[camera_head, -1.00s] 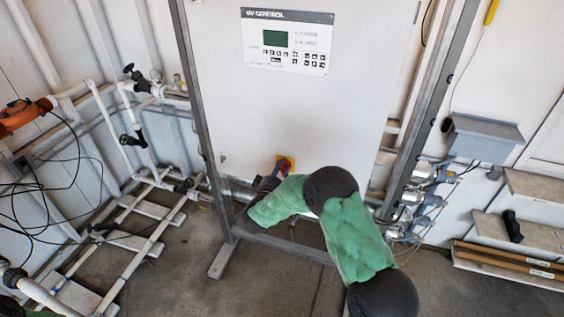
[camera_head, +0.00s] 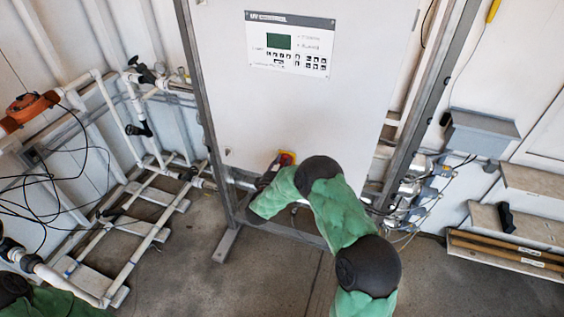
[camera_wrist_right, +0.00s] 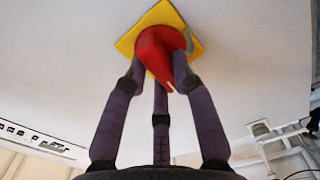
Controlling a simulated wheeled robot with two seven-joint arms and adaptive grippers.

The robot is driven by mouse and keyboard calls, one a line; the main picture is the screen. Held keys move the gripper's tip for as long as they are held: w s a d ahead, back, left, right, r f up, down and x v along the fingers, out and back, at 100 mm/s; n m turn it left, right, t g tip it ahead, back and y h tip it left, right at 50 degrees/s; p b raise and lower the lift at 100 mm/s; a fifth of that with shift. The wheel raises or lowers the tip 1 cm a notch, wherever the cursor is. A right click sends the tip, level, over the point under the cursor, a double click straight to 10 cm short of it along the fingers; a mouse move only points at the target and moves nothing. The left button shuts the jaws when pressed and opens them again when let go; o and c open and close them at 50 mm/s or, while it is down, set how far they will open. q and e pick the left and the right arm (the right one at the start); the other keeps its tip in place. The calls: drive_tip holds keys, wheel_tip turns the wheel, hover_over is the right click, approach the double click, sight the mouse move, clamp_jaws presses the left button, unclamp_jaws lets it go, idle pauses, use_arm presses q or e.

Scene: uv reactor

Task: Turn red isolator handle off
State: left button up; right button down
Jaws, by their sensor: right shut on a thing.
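The red isolator handle (camera_wrist_right: 155,50) sits on a yellow plate (camera_wrist_right: 128,42) on the white cabinet face. In the right wrist view, the fingers of my right gripper (camera_wrist_right: 162,75) close around the handle from below and touch its sides. The handle's exact angle is hard to tell. My left arm shows only at the lower left corner; its gripper is out of view.
The white cabinet (camera_head: 300,105) carries a UV control panel (camera_head: 290,45) and stands in a grey metal frame (camera_head: 200,100). White pipes (camera_head: 120,110) run at the left. Grey boxes (camera_head: 480,133) and steps (camera_head: 530,225) are at the right. The floor in front is bare.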

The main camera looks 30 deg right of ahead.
idle(0.4)
drive_tip(key=c, duration=1)
unclamp_jaws()
drive_tip(key=v, duration=1.2)
